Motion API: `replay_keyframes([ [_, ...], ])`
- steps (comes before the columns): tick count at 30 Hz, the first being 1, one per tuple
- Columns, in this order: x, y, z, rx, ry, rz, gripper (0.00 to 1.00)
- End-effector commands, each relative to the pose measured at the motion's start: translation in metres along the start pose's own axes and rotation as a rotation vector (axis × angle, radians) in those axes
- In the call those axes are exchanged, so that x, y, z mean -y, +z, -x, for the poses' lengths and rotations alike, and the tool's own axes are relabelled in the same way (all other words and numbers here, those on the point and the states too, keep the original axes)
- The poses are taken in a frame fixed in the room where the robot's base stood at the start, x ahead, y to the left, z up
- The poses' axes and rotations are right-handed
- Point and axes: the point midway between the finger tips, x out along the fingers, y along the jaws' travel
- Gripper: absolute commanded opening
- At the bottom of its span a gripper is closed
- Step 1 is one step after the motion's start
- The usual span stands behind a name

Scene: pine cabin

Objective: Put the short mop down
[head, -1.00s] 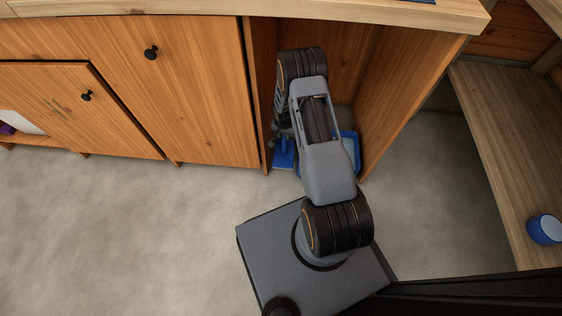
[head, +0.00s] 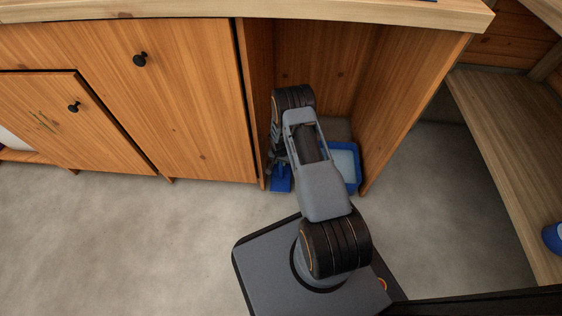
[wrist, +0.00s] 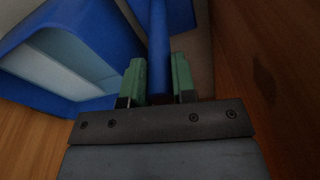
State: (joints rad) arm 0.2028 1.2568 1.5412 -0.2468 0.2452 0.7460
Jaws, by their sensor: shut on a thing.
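The short mop has a blue handle (wrist: 158,38), which runs between the green fingertips of my gripper (wrist: 159,80) in the wrist view. My gripper is shut on this handle. In the head view the mop's flat blue head (head: 281,179) shows low in the open cabinet bay, at or just above the floor; I cannot tell if it touches. My arm hides most of the handle and the gripper there.
A blue bucket or tub (head: 353,182) with a pale inside stands right of the mop, close to my arm; it also shows in the wrist view (wrist: 75,20). Wooden panels close in the bay on both sides. A bench (head: 495,150) stands at the right. Grey floor is clear at left.

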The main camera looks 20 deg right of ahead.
Motion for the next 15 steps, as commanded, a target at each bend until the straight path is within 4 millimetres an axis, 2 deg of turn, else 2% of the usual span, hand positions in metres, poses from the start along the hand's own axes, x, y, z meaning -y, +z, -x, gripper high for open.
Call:
replay_keyframes([
  [9,0.0003,-0.0001,-0.0030,-0.001,-0.001,0.000,0.00],
  [10,0.0002,0.0000,-0.0021,-0.001,0.000,0.000,0.27],
  [15,0.0002,0.0000,-0.0014,0.000,0.000,0.000,0.43],
])
